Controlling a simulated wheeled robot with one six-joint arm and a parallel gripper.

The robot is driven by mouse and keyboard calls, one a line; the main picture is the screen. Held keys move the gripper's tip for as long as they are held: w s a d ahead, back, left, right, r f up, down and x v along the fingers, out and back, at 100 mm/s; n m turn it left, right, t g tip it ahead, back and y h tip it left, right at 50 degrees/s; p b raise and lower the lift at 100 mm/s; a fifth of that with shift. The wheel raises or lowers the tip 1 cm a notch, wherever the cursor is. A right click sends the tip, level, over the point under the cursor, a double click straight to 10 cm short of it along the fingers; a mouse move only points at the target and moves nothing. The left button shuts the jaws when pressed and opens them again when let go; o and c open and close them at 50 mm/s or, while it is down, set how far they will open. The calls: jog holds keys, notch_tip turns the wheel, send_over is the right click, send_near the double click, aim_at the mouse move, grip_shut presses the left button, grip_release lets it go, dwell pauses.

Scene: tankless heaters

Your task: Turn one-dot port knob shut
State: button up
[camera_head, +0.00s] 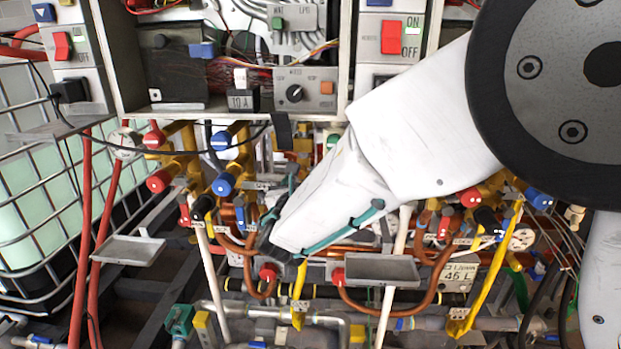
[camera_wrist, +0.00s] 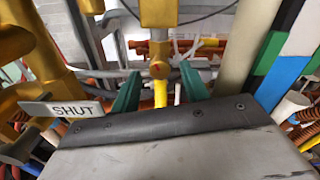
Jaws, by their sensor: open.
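My gripper (camera_wrist: 160,87) is open in the wrist view, its two green fingers apart. Between and just beyond them is a yellow fitting (camera_wrist: 159,69) with an orange round face and a yellow stem below. I see no dot mark on it and cannot tell whether it is the one-dot port knob. A "SHUT" label (camera_wrist: 73,111) is left of the fingers. In the head view, my white arm reaches down-left into the pipework and hides much of it. Red knobs (camera_head: 158,181) and blue knobs (camera_head: 223,183) show left of the arm; their dot markings are too small to read surely.
Copper and yellow pipes crowd around my gripper. A pale post (camera_wrist: 236,52) stands close on its right. Metal trays (camera_head: 128,250) and (camera_head: 381,268) stick out low. Red hoses (camera_head: 85,230) hang at left, beside a caged tank (camera_head: 35,170). Control boxes (camera_head: 290,90) sit above.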

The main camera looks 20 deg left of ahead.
jog(key=shift+w, duration=0.4)
grip_shut()
jog(key=m, duration=0.4)
jog(key=shift+a+m, duration=0.15)
jog(key=shift+m, duration=0.15)
grip_release()
jog(key=shift+s, duration=0.15)
jog(key=v, duration=0.7)
jog(key=shift+s, duration=0.3)
